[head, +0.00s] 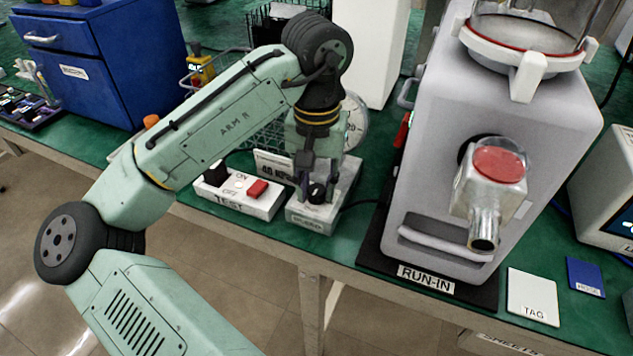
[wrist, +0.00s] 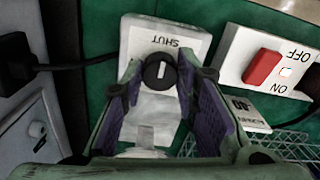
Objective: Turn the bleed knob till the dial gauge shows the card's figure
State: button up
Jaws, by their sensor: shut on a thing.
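The black bleed knob (head: 317,192) sits on a small pale block (head: 318,222) near the bench's front edge. In the wrist view the knob (wrist: 160,72) shows a white pointer line, roughly in line with the block's SHUT label (wrist: 172,41). My gripper (head: 318,182) reaches down over the block and is shut on the knob, with purple finger pads on either side in the wrist view (wrist: 165,78). The dial gauge (head: 357,122) stands behind my arm; most of its face is hidden and its needle cannot be read. The card (head: 274,166) reads 40, its unit partly covered.
A TEST switch box (head: 238,192) with a red rocker stands just left of the block. A wire basket (head: 262,128) lies behind. A TAG card (head: 533,297) lies at far right.

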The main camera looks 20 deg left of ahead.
grip_shut()
jog(key=shift+r+m+p, duration=0.1)
jog(key=shift+m+p, duration=0.2)
jog(key=shift+p, duration=0.15)
jog(key=m+p, duration=0.2)
jog(key=shift+r+m+p, duration=0.1)
jog(key=shift+m+p, duration=0.25)
jog(key=shift+m, duration=0.05)
jog(key=m+p, duration=0.3)
jog(key=m, duration=0.2)
jog(key=shift+m, duration=0.3)
jog(key=m+p, duration=0.2)
jog(key=m, duration=0.3)
jog(key=shift+a, duration=0.1)
jog(key=shift+w+f+m, duration=0.1)
jog(key=shift+f+m, duration=0.1)
jog(key=shift+m, duration=2.1)
